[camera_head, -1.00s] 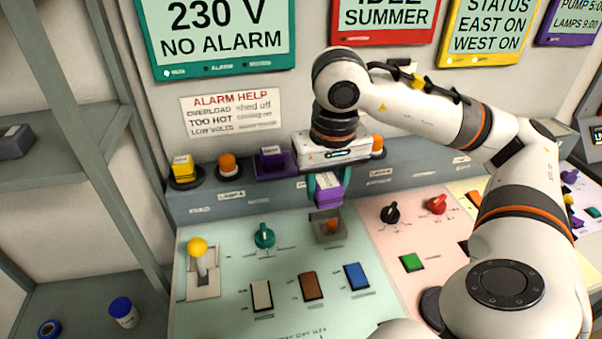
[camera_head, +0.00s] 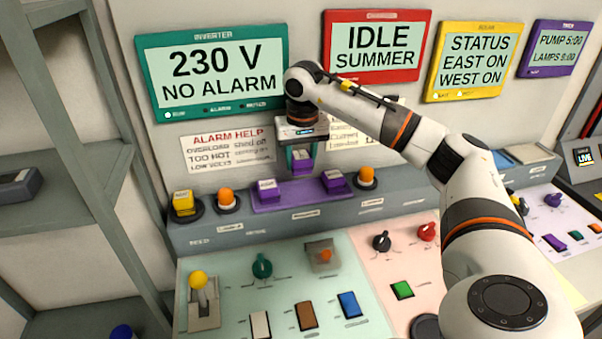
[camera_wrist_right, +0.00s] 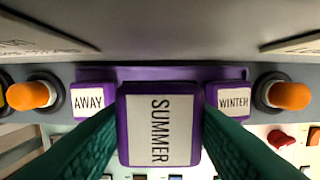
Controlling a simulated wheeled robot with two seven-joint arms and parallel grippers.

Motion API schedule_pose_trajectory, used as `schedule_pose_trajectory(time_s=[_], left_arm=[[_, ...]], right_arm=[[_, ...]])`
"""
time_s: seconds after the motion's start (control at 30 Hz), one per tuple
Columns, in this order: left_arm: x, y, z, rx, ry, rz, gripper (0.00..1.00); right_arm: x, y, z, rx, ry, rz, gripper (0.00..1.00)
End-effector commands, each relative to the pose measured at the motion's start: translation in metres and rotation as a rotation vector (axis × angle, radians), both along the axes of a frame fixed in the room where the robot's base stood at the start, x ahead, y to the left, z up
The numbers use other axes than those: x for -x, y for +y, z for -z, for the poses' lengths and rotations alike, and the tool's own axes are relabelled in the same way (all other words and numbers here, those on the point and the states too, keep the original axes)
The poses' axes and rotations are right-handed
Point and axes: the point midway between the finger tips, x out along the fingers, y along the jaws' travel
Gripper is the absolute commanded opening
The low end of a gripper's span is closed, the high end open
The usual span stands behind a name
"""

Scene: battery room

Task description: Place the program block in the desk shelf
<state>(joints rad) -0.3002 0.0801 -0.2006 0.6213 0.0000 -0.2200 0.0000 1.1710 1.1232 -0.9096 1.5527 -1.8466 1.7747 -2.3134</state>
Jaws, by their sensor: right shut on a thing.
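The program block (camera_head: 302,162) is purple with a white label. In the right wrist view the block (camera_wrist_right: 160,128) reads SUMMER. My right gripper (camera_head: 301,155) is shut on it, with the teal fingers (camera_wrist_right: 85,145) on either side of it. The gripper holds the block above the purple tray (camera_head: 301,194) on the grey ledge behind the control desk. The block appears over the gap between the AWAY block (camera_head: 267,188) and the WINTER block (camera_head: 335,180). I cannot tell which part is named the desk shelf. My left gripper is not in view.
A yellow block (camera_head: 184,201) and an orange knob (camera_head: 226,198) stand left of the tray; another orange knob (camera_head: 367,176) stands right. The inverter display (camera_head: 215,75) hangs on the wall behind. Switches, including a yellow-topped lever (camera_head: 198,282), cover the desk in front. Grey shelving stands left.

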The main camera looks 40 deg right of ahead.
Motion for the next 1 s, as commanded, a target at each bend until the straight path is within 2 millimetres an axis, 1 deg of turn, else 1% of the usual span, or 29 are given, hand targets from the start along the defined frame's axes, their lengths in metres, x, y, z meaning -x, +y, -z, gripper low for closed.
schedule_pose_trajectory(time_s=[0.03,0.1,0.27,0.47,0.5,0.57,0.93,0.97,1.0], left_arm=[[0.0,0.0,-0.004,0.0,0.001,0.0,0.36],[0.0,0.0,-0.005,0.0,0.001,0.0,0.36],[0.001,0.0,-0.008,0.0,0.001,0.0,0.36],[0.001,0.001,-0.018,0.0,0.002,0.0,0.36],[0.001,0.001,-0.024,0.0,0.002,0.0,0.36],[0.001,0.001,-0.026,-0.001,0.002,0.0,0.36],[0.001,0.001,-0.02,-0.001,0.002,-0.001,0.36],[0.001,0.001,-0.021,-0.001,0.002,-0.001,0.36],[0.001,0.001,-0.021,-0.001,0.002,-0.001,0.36]], right_arm=[[0.003,0.0,0.011,0.003,0.011,-0.002,0.19],[0.004,0.001,0.02,0.003,0.008,-0.002,0.19],[0.003,0.001,0.032,0.002,0.007,-0.002,0.19],[0.004,0.001,0.061,0.001,0.009,-0.002,0.19],[0.002,0.0,0.061,0.002,0.008,-0.001,0.19],[0.0,-0.001,0.065,0.001,0.006,-0.001,0.19],[0.0,-0.001,0.072,0.001,0.005,-0.002,0.19],[0.0,-0.001,0.071,0.001,0.005,-0.002,0.47],[0.0,-0.001,0.071,0.001,0.005,-0.002,0.53]])
